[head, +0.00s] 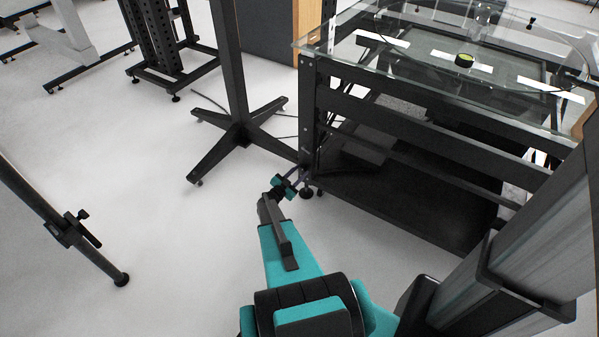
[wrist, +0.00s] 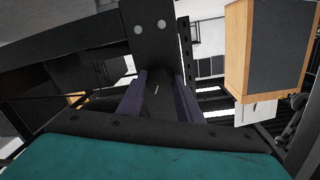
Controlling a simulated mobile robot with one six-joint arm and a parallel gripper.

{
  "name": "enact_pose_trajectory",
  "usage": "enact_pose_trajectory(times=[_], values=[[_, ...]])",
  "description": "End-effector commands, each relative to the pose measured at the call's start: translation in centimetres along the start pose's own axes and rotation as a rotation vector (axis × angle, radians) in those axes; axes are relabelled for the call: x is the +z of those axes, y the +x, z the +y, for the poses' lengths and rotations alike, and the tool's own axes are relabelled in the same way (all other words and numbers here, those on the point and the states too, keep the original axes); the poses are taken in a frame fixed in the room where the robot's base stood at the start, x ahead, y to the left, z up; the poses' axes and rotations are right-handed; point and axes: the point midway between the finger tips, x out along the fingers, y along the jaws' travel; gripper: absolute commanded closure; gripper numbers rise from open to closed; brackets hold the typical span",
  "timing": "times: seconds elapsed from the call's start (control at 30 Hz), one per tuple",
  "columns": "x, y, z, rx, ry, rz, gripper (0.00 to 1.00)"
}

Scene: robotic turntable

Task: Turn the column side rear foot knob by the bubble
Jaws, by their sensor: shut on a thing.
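The glass-topped black table frame (head: 405,115) stands at the upper right of the head view. A round bubble level (head: 464,61) with a yellow-green face sits on its glass top; its bubble is too small to read. My gripper (head: 298,181) is low at the near left leg (head: 307,120), by a dark foot (head: 306,194) on the floor. In the wrist view, the two purple-grey fingers of my gripper (wrist: 158,98) are shut on a dark foot knob (wrist: 158,92) below a bolted black post (wrist: 149,28). The fingers hide part of the knob.
A black stand with a splayed base (head: 238,135) is on the floor left of the table. A low black shelf (head: 410,195) spans the table's lower part. A wooden-sided cabinet (wrist: 262,50) is at the wrist view's right.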

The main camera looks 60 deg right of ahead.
Motion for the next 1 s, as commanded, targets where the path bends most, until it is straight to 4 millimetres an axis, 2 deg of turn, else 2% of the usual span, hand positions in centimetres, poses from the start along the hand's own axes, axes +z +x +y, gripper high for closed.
enact_pose_trajectory(times=[0.37, 0.4, 0.5, 0.83, 1.0], values=[[0.0, 0.1, -0.1, -0.002, -0.005, 0.0, 0.9], [0.0, 0.1, -0.1, -0.002, -0.005, 0.0, 0.63], [0.0, 0.1, -0.1, -0.002, -0.005, 0.0, 0.49], [0.0, -0.1, -0.1, -0.001, -0.005, 0.0, 0.49], [0.0, -0.9, -0.1, -0.002, -0.005, 0.0, 0.49]])
